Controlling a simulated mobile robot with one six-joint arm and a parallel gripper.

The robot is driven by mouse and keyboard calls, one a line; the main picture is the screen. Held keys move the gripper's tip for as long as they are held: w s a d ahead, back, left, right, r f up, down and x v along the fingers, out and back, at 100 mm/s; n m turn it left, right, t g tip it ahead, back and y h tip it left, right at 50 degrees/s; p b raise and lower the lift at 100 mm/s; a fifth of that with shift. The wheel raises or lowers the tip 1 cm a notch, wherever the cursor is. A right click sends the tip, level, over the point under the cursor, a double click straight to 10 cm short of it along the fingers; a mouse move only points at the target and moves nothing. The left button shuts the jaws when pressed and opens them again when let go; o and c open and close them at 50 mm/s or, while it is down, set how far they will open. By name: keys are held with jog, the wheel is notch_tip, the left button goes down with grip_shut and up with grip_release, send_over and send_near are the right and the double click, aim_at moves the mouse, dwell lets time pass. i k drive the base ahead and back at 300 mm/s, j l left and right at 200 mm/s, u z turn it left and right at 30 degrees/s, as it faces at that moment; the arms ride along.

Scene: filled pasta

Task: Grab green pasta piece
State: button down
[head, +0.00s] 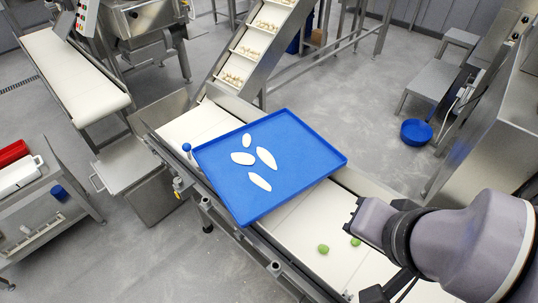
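Two small green pasta pieces lie on the white conveyor belt, right of the blue tray. One green piece (323,248) lies in the open on the belt. The other green piece (356,241) lies close beside the dark end part of my arm and may be partly covered by it. My arm reaches in from the lower right. Dark parts of my gripper (374,294) show near the bottom edge, close to the belt. The fingers are too hidden to tell whether they are open or shut. I see no pasta held.
The blue tray (213,167) rests across the belt with several white pasta pieces on it. The white belt (292,222) has metal side rails. An inclined conveyor (262,42) with pale pasta rises behind. A cart (58,208) stands at left, and a blue bowl (416,132) is at right.

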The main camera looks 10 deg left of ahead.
aim_at(324, 249)
jog(key=i+j+z, duration=0.1)
jog(key=j+z, duration=0.2)
jog(key=j, duration=0.35)
jog(key=j+z, duration=0.3)
jog(key=j, duration=0.35)
jog(key=i, duration=0.05)
